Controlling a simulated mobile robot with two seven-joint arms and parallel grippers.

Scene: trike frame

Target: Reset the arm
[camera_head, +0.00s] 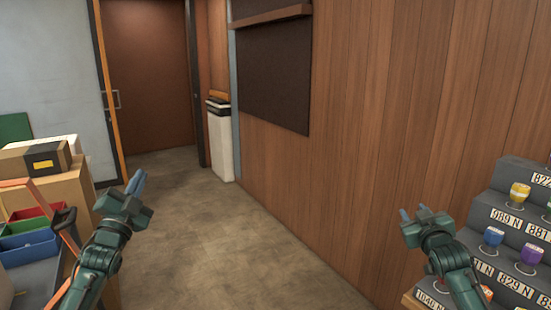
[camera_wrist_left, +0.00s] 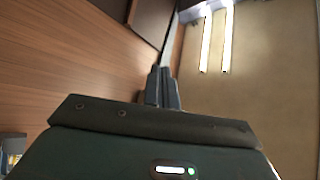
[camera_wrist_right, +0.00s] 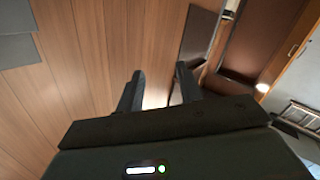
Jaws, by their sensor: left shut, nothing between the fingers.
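My left gripper (camera_head: 136,184) is raised at the left of the head view, beside the cardboard boxes and clear of them. Its fingers are together with nothing between them, as the left wrist view also shows (camera_wrist_left: 161,88). My right gripper (camera_head: 415,214) is raised at the right of the head view, to the left of the stepped shelf. In the right wrist view its fingers (camera_wrist_right: 159,90) stand apart, with nothing between them.
A table at the left holds cardboard boxes (camera_head: 60,195) and red, green and blue bins (camera_head: 28,246). A stepped grey shelf (camera_head: 500,215) with labelled, coloured items stands at the right. A white bin (camera_head: 221,145) stands by the wood wall. The floor (camera_head: 220,240) between is clear.

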